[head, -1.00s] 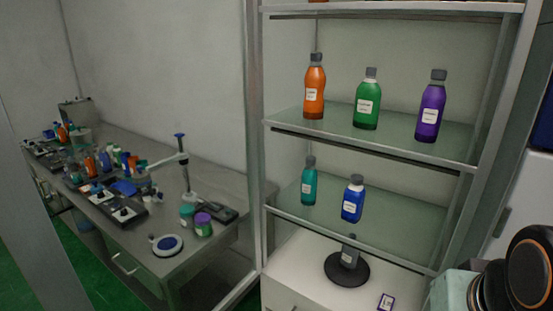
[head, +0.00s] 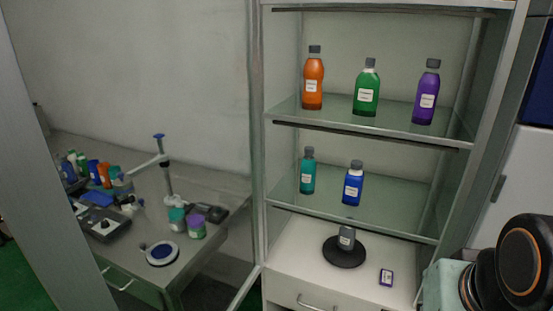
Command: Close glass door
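The glass door stands open on the left of the shelf cabinet (head: 262,180). I see the grey outer frame bar of the glass door (head: 56,190) slanting down the left side of the head view. Its clear pane lies between that bar and the cabinet's left post, with a workbench showing through it. The cabinet front is uncovered. My gripper is not in view; only a dark rounded part of my arm with an orange ring shows at the lower right.
Orange (head: 313,80), green (head: 366,90) and purple (head: 427,95) bottles stand on the upper shelf. Teal (head: 307,174) and blue (head: 352,186) bottles stand below. A black round stand (head: 344,252) is on the cabinet's white base. The workbench (head: 190,270) holds lab items.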

